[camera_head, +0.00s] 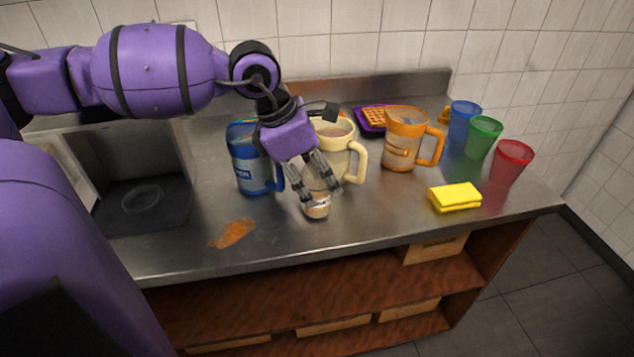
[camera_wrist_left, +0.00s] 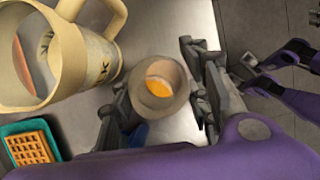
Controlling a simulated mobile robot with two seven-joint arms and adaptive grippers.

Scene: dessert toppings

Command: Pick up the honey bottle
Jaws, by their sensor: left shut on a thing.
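A small round container (camera_wrist_left: 160,88), pale beige with orange inside, sits between the fingers of my left gripper in the left wrist view. It looks like the honey bottle, but no label shows. In the head view its lower part (camera_head: 317,209) shows below the fingertips, at or just above the steel counter. My left gripper (camera_head: 314,197) points down and is shut on it. Purple and dark parts of my right arm show at the right of the left wrist view, too small to tell the gripper's state.
A cream pitcher (camera_head: 338,153) stands close behind the gripper, a blue jug (camera_head: 250,170) to its left. An orange pitcher (camera_head: 404,142), a yellow sponge (camera_head: 455,198) and blue, green and red cups (camera_head: 511,163) are to the right. An orange spill (camera_head: 233,234) lies at front left.

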